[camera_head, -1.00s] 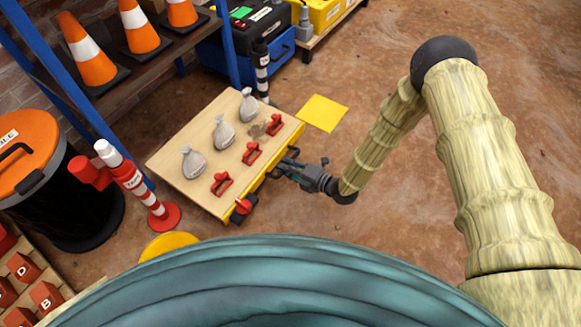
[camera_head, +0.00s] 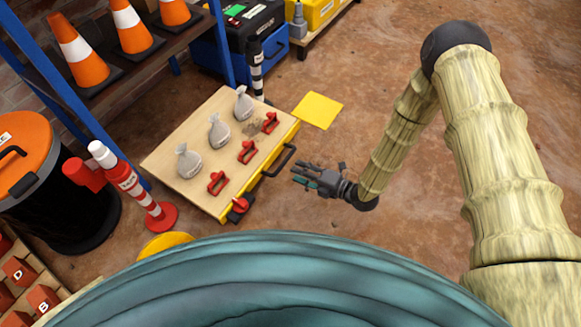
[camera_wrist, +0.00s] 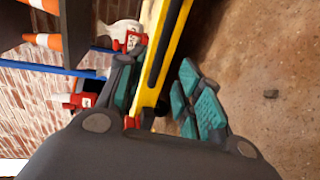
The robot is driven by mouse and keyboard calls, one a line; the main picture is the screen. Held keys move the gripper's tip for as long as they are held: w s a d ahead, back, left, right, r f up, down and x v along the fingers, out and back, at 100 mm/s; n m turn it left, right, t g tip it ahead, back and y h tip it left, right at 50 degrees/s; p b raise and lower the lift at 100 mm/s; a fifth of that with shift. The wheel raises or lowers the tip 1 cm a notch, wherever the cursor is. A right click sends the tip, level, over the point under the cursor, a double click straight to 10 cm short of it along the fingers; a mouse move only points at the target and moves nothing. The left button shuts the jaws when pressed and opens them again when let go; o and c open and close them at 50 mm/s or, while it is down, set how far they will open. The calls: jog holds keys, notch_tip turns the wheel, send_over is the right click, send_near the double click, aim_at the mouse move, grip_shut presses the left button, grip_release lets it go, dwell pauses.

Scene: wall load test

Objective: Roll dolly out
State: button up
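The dolly (camera_head: 180,140) is a low wooden platform with a yellow edge, standing on the floor by the rack. A black handle (camera_head: 282,162) sticks out from its right side. Three grey sacks (camera_head: 220,132) and three red clamps (camera_head: 248,152) are on top. A red-and-black part (camera_head: 238,208) sits at its near corner, probably a caster. My gripper (camera_head: 298,175) is just right of the handle, apart from it, fingers toward the dolly. In the wrist view its fingers (camera_wrist: 160,72) are spread and empty, with the yellow edge (camera_wrist: 160,55) showing beyond the gap.
A yellow floor square (camera_head: 318,110) lies beyond the dolly. A red-white post (camera_head: 140,188) and a black bin with orange lid (camera_head: 40,170) stand at left. A blue rack holds orange cones (camera_head: 80,52). A striped post (camera_head: 257,72) stands behind. Floor at right is open.

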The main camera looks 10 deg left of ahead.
jog(key=v, duration=0.4)
jog(key=shift+s+d, duration=0.1)
dwell(0.5)
